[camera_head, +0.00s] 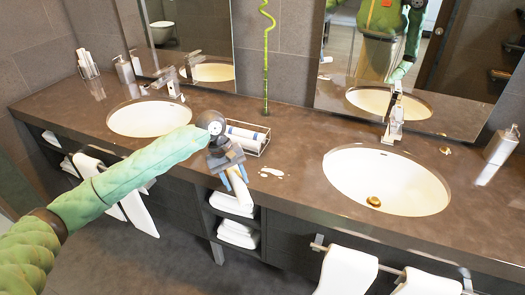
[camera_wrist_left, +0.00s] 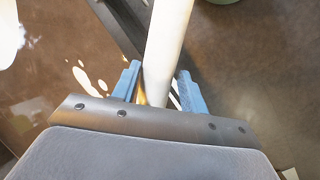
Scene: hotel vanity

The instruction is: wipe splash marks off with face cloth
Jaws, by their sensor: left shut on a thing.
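My left gripper (camera_head: 236,182) is over the counter's front edge, between the two basins, with its fingers pointing down. In the left wrist view its blue fingers (camera_wrist_left: 157,90) are shut on a white face cloth (camera_wrist_left: 168,45), seen as a narrow strip between them. Pale splash marks (camera_head: 270,173) lie on the brown counter (camera_head: 300,140), just right of the gripper and apart from it. They also show left of the fingers in the left wrist view (camera_wrist_left: 88,78). A small pale mark (camera_head: 445,150) lies right of the right faucet. My right gripper is not in view.
A wire tray (camera_head: 262,146) with rolled cloths stands behind the gripper. The left basin (camera_head: 150,118) and right basin (camera_head: 385,182) flank it. A bamboo stalk (camera_head: 266,60) stands at the back and a soap dispenser (camera_head: 501,145) at the right. White towels (camera_head: 238,235) fill shelves below.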

